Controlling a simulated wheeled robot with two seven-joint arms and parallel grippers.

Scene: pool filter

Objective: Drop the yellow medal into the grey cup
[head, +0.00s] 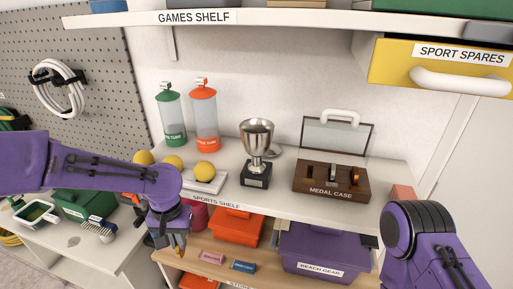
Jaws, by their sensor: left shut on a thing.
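The grey cup (257,138) is a shiny silver trophy on a black base, upright on the sports shelf with its mouth open upward. My left gripper (179,248) points down in front of the shelf's edge, left of the cup and below its rim. It is shut on a small yellow-orange thing that I take for the yellow medal, mostly hidden by the fingers. The brown medal case (330,183) stands open right of the cup; a greyish and an orange-brown medal show in its slots. My right arm is at the lower right; its gripper is out of view.
Yellow balls (205,171) on a white holder, a green tube (172,116) and an orange-red tube (203,118) stand left of the cup. The games shelf (320,19) and a yellow sport spares drawer (440,64) overhang above. Orange and purple bins (320,253) sit below.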

